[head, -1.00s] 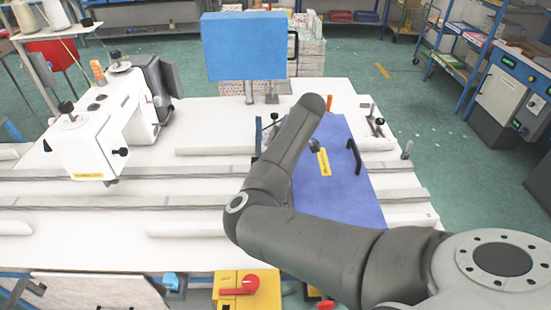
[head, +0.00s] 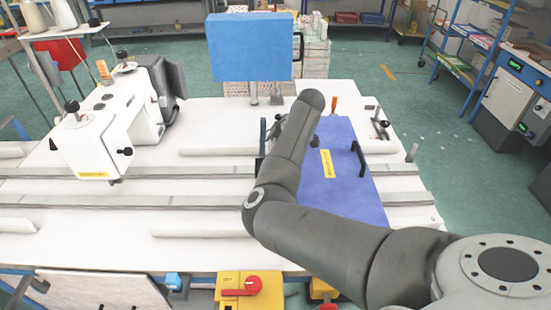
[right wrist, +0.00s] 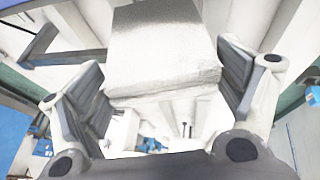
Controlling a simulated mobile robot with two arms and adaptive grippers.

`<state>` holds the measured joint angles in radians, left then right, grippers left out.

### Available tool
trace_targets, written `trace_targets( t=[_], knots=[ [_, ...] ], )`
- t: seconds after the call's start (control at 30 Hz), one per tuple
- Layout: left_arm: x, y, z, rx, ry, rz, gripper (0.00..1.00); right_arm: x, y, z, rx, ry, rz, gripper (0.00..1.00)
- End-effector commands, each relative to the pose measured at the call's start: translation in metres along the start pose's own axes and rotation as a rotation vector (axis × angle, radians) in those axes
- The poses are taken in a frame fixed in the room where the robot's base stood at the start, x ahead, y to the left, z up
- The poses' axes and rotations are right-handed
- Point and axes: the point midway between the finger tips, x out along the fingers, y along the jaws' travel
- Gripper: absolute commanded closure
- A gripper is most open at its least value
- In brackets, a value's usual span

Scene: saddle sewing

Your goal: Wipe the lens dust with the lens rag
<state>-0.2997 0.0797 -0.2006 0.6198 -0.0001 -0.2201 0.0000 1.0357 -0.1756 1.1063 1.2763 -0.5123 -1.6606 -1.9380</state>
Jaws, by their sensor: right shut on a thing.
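My right gripper (right wrist: 163,92) is shut on a pale grey-white block-like piece, which looks like the lens rag (right wrist: 165,50), in the right wrist view. The piece sits between the two fingers, with a rough lower edge. In the head view my right arm reaches over the blue panel on the table, and its forearm mostly hides the gripper and the piece. I cannot make out the lens or any dust on it in either view. My left gripper is not in view.
A white sewing machine (head: 95,135) stands at the left of the white table (head: 215,125). A blue screen-like board (head: 250,47) stands at the back. A blue panel with a black handle (head: 345,185) lies at the right. Rails cross the table; its middle left is clear.

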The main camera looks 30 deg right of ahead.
Motion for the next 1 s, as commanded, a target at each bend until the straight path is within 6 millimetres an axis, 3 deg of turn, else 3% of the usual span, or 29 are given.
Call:
trace_targets(
  t=[0.6,1.0],
  knots=[
    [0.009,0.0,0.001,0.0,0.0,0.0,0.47,0.007,0.033,0.001,-0.001,0.004,0.001,0.39],
    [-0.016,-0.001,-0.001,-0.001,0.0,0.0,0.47,0.002,0.024,-0.001,-0.001,0.003,-0.003,0.39]
  ],
)
